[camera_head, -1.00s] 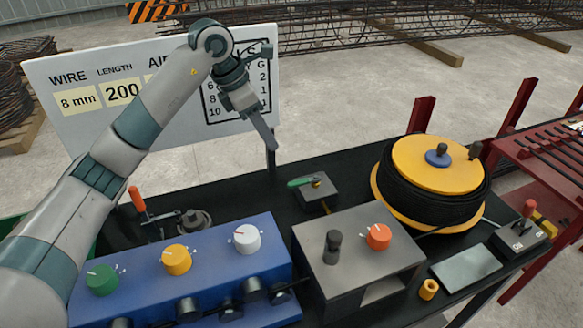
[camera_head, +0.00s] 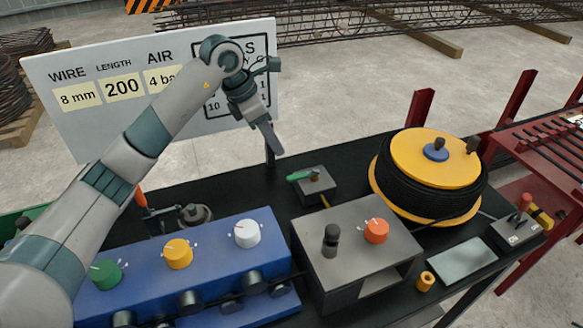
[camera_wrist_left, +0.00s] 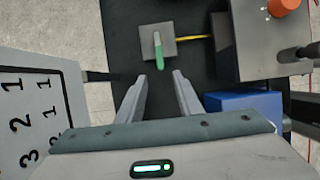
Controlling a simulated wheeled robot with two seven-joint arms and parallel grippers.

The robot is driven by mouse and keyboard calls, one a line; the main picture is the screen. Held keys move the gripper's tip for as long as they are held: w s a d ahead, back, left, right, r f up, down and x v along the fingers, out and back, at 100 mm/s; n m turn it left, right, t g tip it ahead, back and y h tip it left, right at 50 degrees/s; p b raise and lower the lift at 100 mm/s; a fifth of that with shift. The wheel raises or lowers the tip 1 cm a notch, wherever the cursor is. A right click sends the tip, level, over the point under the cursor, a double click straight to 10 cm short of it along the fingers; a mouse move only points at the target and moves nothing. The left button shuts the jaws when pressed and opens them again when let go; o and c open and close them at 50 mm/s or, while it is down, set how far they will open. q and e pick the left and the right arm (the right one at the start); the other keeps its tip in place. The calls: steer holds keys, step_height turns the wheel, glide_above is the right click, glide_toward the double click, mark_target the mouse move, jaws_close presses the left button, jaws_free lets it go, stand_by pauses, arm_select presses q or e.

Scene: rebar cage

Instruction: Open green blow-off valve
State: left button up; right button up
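The green blow-off valve handle (camera_head: 301,175) sits on a small grey block (camera_head: 317,187) at the back of the black bench. In the left wrist view the green handle (camera_wrist_left: 158,51) lies ahead of the fingertips, roughly centred between them, on its grey block (camera_wrist_left: 147,44). My left gripper (camera_head: 277,148) hangs above and a little to the left of the valve, apart from it. In the left wrist view its fingers (camera_wrist_left: 160,76) are spread with nothing between them. My right gripper is in neither view.
A blue panel (camera_head: 205,268) with green, yellow and white knobs stands in front. A grey box (camera_head: 352,275) with an orange knob (camera_head: 376,231) is right of it. A yellow-topped wire spool (camera_head: 420,160) stands right of the valve. A white sign board (camera_head: 90,130) stands behind my left arm.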

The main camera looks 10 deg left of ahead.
mark_target(295, 177)
arm_select(q)
steer(key=p+x, duration=0.4)
steer(key=x, duration=0.9)
steer(key=shift+f, duration=0.1)
jaws_close()
